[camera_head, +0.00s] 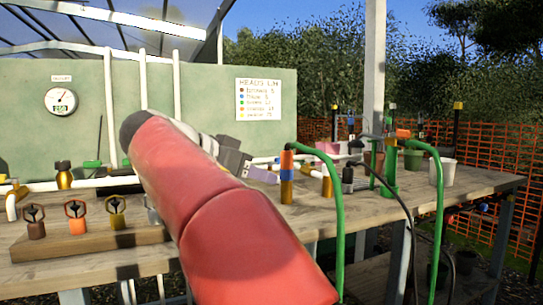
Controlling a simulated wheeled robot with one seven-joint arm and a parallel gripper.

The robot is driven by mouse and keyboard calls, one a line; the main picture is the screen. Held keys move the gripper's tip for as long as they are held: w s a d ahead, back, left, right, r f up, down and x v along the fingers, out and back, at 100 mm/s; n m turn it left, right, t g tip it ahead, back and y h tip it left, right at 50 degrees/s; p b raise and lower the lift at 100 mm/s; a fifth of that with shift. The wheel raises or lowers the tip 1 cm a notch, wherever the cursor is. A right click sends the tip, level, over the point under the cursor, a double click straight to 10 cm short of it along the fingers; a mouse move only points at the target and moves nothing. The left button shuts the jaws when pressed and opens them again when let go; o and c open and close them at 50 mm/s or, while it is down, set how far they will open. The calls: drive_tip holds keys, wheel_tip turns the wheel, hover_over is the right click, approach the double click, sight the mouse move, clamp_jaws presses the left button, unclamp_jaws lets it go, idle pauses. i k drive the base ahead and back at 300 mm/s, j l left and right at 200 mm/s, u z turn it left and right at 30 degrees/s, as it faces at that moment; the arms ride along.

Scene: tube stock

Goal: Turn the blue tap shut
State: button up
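I cannot pick out a blue tap for certain. An upright orange fitting (287,189) with a bluish band stands on the table right of centre, and a green hose (338,210) arches down from its top. My gripper (262,175) is at the end of my red arm, pointing right toward this fitting. A pale lavender part shows at its tip, close to the fitting; I cannot tell whether they touch. My arm hides much of the gripper and the table's middle, and the gap between the fingers does not show.
The wooden table (470,181) carries white pipes and a wooden block (140,238) with several coloured fittings at left. A second green hose (438,215) hangs over the right front edge. A green panel (25,115) with a gauge (61,101) stands behind.

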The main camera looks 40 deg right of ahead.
sight(277, 160)
drive_tip(key=i+l, duration=0.85)
drive_tip(key=l, duration=0.1)
